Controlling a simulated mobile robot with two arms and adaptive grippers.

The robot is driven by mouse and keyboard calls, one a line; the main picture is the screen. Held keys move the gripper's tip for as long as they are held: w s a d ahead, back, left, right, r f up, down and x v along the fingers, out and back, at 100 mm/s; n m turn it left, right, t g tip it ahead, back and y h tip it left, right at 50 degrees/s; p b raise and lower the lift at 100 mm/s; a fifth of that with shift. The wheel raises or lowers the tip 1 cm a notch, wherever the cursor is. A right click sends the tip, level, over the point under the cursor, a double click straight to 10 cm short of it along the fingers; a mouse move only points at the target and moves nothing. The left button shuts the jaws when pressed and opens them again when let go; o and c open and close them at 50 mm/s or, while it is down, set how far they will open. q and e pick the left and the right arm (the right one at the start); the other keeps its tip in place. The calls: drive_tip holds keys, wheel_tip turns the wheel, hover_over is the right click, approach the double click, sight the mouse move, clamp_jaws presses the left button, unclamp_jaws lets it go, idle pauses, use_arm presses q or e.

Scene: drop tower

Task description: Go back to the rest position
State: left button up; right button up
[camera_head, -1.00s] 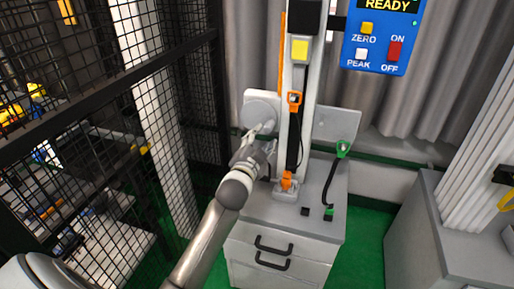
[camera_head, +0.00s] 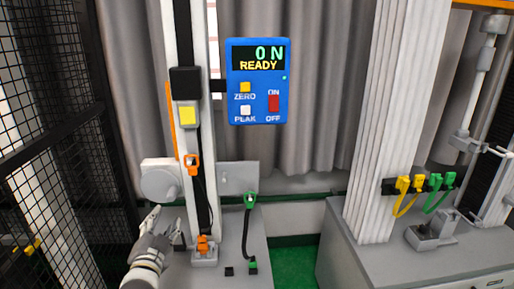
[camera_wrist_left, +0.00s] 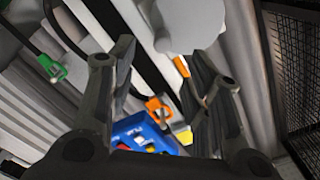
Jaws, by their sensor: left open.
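My left gripper (camera_head: 166,226) is at the lower left of the head view, in front of the drop tower (camera_head: 205,150) and just below the round grey disc (camera_head: 160,180) on its left side. Its fingers are apart with nothing between them. In the left wrist view, the open fingers (camera_wrist_left: 172,75) frame the pale disc (camera_wrist_left: 190,22) and the orange clip (camera_wrist_left: 157,108) beyond. I cannot tell the exact gap between the gripper and the disc. My right gripper does not show.
A blue display box (camera_head: 257,82) reads "0 N READY". Black mesh fencing (camera_head: 60,120) borders the left. A grey bench (camera_head: 370,265) with yellow and green clips (camera_head: 437,182) stands at the right.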

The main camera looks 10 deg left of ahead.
use_arm(q)
drive_tip(key=s+d+f+n+g+h, duration=0.1)
drive_tip(key=s+d+f+g, duration=0.2)
drive_tip(key=s+f, duration=0.4)
drive_tip(key=s+d+f+n+g+h, duration=0.1)
drive_tip(key=s+d+f+g, duration=0.25)
drive_tip(key=s+f, duration=0.3)
drive_tip(key=s+d+f+n+g+h, duration=0.1)
drive_tip(key=s+d+f+g, duration=0.25)
drive_tip(key=s, duration=0.65)
drive_tip(key=s+d+f+n+g+h, duration=0.1)
drive_tip(key=s+d+f+g, duration=0.25)
drive_tip(key=s, duration=0.65)
wheel_tip(320, 180, down, 27)
drive_tip(key=s+g, duration=0.1)
drive_tip(key=g, duration=0.1)
drive_tip(key=s+a+f, duration=0.2)
drive_tip(key=s+f, duration=0.5)
drive_tip(key=s, duration=0.1)
drive_tip(key=s+a+f, duration=0.1)
drive_tip(key=s+f, duration=0.7)
drive_tip(key=shift+s+a+f+g, duration=0.25)
drive_tip(key=shift+s+a+g, duration=0.1)
drive_tip(key=shift+s+a, duration=0.05)
